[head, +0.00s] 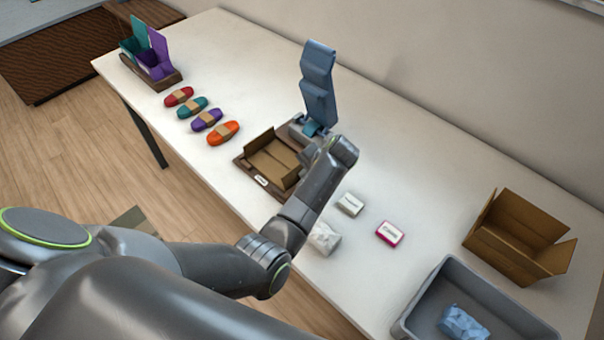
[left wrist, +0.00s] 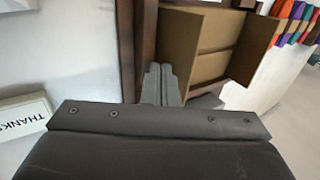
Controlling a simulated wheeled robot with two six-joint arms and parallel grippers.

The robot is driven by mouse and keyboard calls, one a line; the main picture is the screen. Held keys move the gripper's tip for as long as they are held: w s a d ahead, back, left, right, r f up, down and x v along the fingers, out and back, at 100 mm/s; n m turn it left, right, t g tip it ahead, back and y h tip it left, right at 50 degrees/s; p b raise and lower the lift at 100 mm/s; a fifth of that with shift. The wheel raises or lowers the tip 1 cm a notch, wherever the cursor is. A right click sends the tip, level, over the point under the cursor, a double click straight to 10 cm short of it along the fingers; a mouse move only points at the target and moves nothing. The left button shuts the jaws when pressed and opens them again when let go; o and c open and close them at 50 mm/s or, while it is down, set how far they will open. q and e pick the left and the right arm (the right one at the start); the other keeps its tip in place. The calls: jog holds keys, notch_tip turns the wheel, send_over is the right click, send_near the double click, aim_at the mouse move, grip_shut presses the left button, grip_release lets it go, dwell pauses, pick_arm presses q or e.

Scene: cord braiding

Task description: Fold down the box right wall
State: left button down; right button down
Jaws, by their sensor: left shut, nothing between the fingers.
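The small brown cardboard box (head: 273,160) sits open on a dark wooden base in the middle of the table. One wall stands up at its left in the head view, and my left arm partly covers its right side. In the left wrist view the box (left wrist: 211,67) has a wall standing on each side of its floor. My left gripper (head: 308,156) is at the box's right end. Its fingers (left wrist: 160,82) are shut and empty, close to the box's near left corner; whether they touch the wall I cannot tell. My right gripper is not in view.
A blue-grey upright stand (head: 318,85) is just behind the box. Wrapped cord bundles (head: 223,133) lie to the left. A white card pack (head: 350,204) and a pink-edged one (head: 390,234) lie right. A grey bin (head: 410,318) and a larger open carton (head: 510,235) are farther right.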

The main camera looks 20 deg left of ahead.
pick_arm(q)
jog(key=shift+w+a+r+p, duration=0.1)
jog(key=shift+a+r+p, duration=0.1)
jog(key=shift+a+p, duration=0.15)
jog(key=shift+a+f, duration=0.1)
jog(key=shift+a, duration=0.05)
jog(key=shift+w, duration=0.1)
